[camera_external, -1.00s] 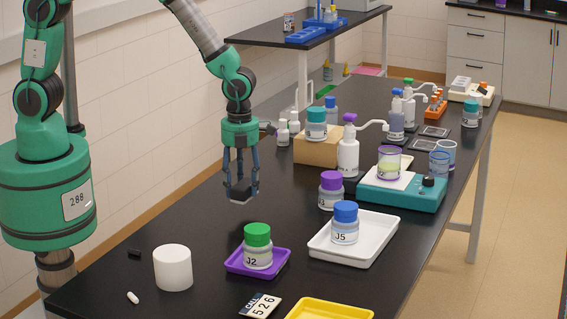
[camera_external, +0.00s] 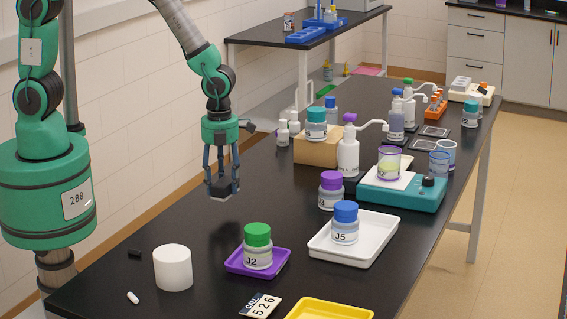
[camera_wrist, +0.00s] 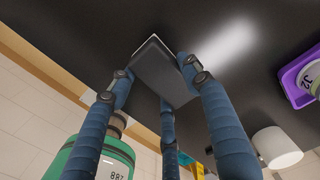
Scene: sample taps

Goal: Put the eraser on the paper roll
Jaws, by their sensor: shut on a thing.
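My gripper (camera_external: 222,188) is shut on the eraser (camera_wrist: 160,72), a dark grey block with a pale edge. It holds the eraser above the black bench, behind the purple tray. In the external view the eraser (camera_external: 221,188) is a small dark shape between the fingers, partly hidden by them. The paper roll (camera_external: 173,268) is a plain white cylinder standing upright on the near left of the bench, to the left of and nearer than my gripper. The roll also shows at the lower right of the wrist view (camera_wrist: 277,147). Nothing is on its top.
A purple tray (camera_external: 232,265) with green-capped jar J2 (camera_external: 258,249) stands right of the roll. A white tray (camera_external: 379,246) holds jar J5 (camera_external: 344,225). A small black object (camera_external: 134,252) and a white stir bar (camera_external: 133,297) lie near the roll. The bench between gripper and roll looks clear.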

